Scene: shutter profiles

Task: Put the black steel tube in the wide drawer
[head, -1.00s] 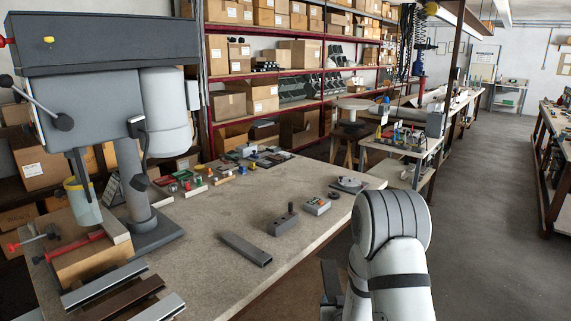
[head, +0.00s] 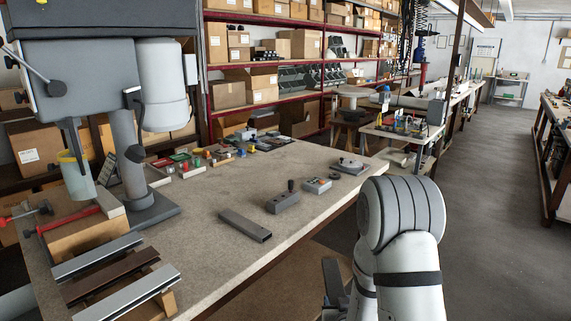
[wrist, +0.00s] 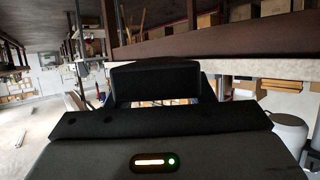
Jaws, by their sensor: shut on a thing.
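My gripper (wrist: 155,98) is shut on a dark, block-like thing (wrist: 155,80), seen close up in the wrist view. A dark grey rectangular tube (head: 245,225) with an open end lies on the bench, apart from my gripper. I see no wide drawer in either view.
The bench (head: 225,265) holds a drill press (head: 125,165) at the left, several metal profiles (head: 110,280) in front of it, a grey block with a knob (head: 283,203) and small parts. Shelves with boxes (head: 228,93) stand behind. Open floor (head: 490,220) lies at the right.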

